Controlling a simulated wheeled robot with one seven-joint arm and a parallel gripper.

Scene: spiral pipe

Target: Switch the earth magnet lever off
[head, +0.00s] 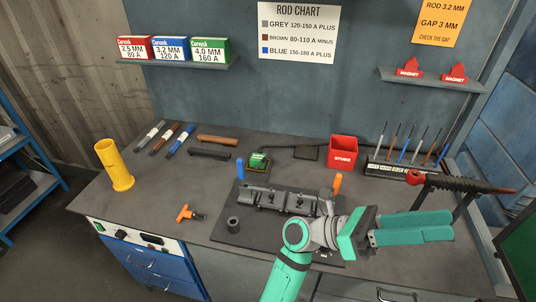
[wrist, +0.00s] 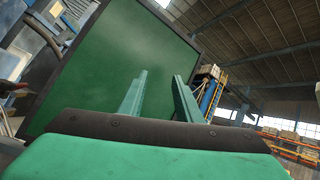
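A small green block with a dark cable (head: 258,162) sits at the back of the bench, behind the dark fixture (head: 275,198). It may be the earth magnet, but its lever is too small to make out. A blue upright handle (head: 240,168) and an orange upright handle (head: 338,183) stand at the fixture's ends. My gripper (head: 453,226) is over the right front of the bench, pointing right, away from the green block. In the wrist view its two teal fingers (wrist: 160,75) are apart with nothing between them. My arm hides the fixture's right front.
A red stubs bin (head: 343,151), a rod rack (head: 400,168) and a torch on a stand (head: 460,183) are at the right. An orange T-handled tool (head: 187,213) and a yellow tube (head: 115,165) are left. A green panel (wrist: 110,60) stands before my gripper.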

